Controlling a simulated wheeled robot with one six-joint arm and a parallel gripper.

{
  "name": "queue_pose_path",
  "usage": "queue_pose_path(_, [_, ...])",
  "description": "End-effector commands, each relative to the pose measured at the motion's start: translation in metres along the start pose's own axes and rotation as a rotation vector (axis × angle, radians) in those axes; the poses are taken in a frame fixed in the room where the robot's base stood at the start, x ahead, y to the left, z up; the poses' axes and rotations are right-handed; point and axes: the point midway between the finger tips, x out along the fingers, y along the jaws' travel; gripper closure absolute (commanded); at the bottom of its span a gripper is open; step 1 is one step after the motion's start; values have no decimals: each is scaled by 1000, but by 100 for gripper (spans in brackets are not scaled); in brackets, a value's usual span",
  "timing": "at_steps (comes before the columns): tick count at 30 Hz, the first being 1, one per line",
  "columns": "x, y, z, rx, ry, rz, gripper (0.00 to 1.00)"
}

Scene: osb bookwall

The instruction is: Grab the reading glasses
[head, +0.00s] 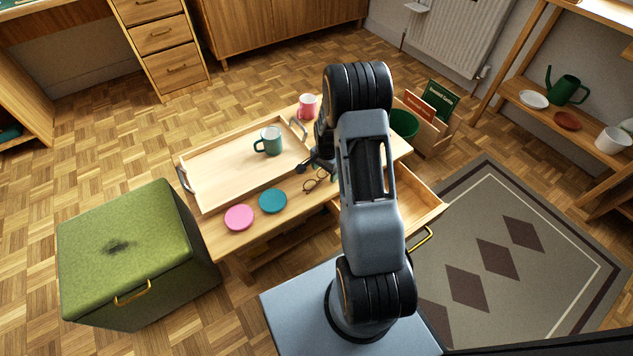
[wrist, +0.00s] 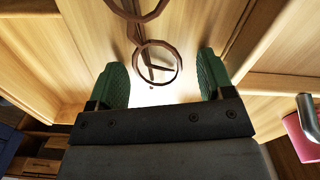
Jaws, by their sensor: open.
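The reading glasses (head: 316,183), with thin dark brown frames and round lenses, lie on the wooden low table (head: 262,225) just right of the teal disc. In the wrist view the glasses (wrist: 158,42) show one round lens between my fingers and the other cut off at the top edge. My gripper (head: 318,171) is above the table close to the glasses, partly hidden by my arm in the head view. In the wrist view my gripper (wrist: 160,64) is open, its green pads on either side of the near lens, and holds nothing.
A wooden tray (head: 215,160) with a green mug (head: 269,141) stands beside the glasses. A pink mug (head: 307,106), a pink disc (head: 239,217) and a teal disc (head: 273,201) are on the table. An open drawer (head: 425,207) juts out at the right. A green pouf (head: 125,245) stands left.

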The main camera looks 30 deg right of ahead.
Motion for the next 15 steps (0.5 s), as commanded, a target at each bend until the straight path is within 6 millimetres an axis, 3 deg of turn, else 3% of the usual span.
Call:
queue_pose_path(3, [-1, 0, 0, 0, 0, 0, 27])
queue_pose_path(15, [-1, 0, 0, 0, 0, 0, 66])
